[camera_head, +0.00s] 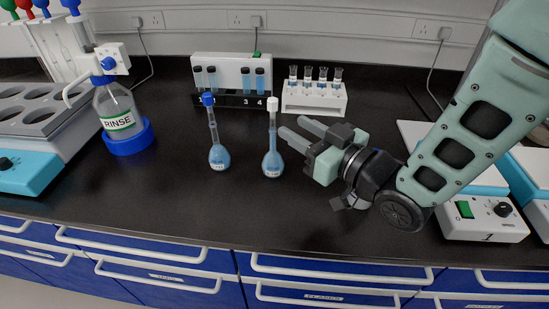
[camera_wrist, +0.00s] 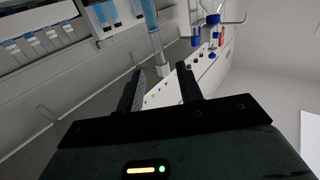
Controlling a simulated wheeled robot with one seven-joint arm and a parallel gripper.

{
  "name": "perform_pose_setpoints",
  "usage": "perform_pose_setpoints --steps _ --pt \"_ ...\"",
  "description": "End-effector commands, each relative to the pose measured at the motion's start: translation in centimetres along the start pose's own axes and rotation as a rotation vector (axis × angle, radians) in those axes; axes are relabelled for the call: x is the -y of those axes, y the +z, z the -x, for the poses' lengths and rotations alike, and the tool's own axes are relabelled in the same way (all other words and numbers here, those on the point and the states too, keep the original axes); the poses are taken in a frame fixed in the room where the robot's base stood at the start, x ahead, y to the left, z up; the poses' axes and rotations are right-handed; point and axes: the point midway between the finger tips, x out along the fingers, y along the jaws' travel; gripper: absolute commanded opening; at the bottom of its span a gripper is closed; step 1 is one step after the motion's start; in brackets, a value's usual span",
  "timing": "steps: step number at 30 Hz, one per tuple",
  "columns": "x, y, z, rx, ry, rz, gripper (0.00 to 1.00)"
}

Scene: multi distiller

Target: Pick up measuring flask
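Two measuring flasks with pale blue liquid stand upright on the dark bench in the head view. One has a blue cap (camera_head: 218,156); the other has a white cap (camera_head: 272,163) and stands to its right. My gripper (camera_head: 291,126) is just right of the white-capped flask's neck, with its fingers pointing left towards it. The fingers are apart with nothing seen between them. In the wrist view my gripper (camera_wrist: 159,72) also shows two separated fingers.
A white vial rack (camera_head: 315,96) and a numbered rack (camera_head: 238,99) stand behind the flasks. A RINSE bottle (camera_head: 117,112) in a blue base is to the left. A white device with a green switch (camera_head: 484,218) is at right. The bench in front of the flasks is clear.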

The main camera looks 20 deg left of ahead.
Motion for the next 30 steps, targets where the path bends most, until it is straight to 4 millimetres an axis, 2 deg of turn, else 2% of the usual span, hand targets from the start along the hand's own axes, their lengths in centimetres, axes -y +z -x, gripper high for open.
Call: perform_pose_setpoints --steps 3,8,18,27,28,30 --pt "0.0 -0.3 -1.3 -0.003 0.000 0.001 0.36" --pt "0.0 -0.2 -2.3 -0.001 0.000 0.001 0.36" --pt "0.0 -0.3 -7.0 -0.001 0.000 0.001 0.36" --pt "0.0 -0.2 -7.5 0.000 0.001 0.000 0.36" --pt "0.0 -0.2 -7.5 0.000 0.001 0.000 0.31" --pt "0.0 -0.2 -7.5 0.000 0.001 0.000 0.11"
